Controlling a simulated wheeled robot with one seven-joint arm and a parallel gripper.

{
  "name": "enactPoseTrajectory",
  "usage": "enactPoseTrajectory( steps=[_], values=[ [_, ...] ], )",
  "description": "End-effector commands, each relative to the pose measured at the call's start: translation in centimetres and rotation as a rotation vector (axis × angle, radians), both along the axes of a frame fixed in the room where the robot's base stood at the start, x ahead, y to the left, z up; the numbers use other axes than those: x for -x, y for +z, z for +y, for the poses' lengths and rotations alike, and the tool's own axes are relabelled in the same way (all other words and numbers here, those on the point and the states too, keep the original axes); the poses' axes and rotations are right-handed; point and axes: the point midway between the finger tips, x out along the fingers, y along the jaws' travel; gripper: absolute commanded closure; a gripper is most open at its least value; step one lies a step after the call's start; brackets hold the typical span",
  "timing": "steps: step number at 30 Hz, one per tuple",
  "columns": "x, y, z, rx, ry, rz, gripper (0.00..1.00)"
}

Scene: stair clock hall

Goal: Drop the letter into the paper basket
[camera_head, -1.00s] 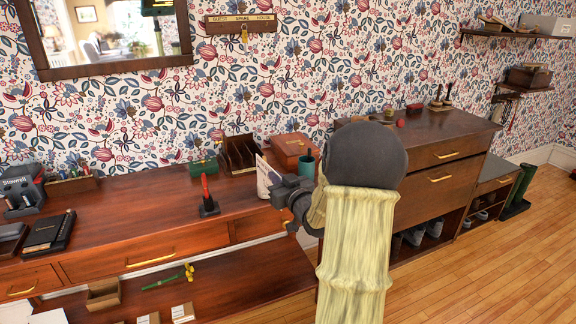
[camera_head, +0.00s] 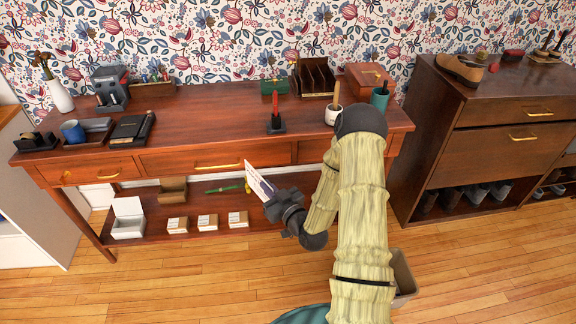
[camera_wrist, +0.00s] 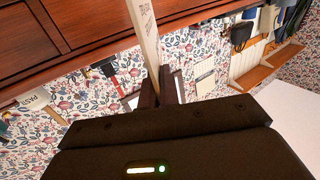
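The letter (camera_head: 258,179) is a pale flat sheet, held upright and tilted in front of the desk's drawers. My gripper (camera_head: 272,198) is shut on its lower edge. In the wrist view the letter (camera_wrist: 145,34) is seen nearly edge-on, rising from between the dark fingers (camera_wrist: 160,92). A grey-beige bin (camera_head: 404,274), which looks like the paper basket, stands on the floor at the lower right. My arm hides much of it. The gripper and letter are to the left of the bin and apart from it.
The wooden desk (camera_head: 200,120) holds a red-handled stamp (camera_head: 275,122), a letter rack and a teal cup (camera_head: 379,98). Its low shelf carries small boxes (camera_head: 207,221). A dark cabinet (camera_head: 480,130) stands right. Wooden floor (camera_head: 180,280) is clear in front.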

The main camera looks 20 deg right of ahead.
Motion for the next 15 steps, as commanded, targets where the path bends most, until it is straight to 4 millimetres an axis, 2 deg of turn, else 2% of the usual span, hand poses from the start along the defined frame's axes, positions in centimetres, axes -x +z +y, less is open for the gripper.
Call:
enactPoseTrajectory(
  steps=[3, 5, 15],
  values=[
    [0.3, -1.7, 1.7, -0.007, 0.023, 0.006, 1.00],
    [0.4, -2.1, 2.1, -0.007, 0.026, 0.005, 1.00],
    [1.5, -0.7, 2.2, -0.012, -0.026, -0.012, 1.00]
  ],
)
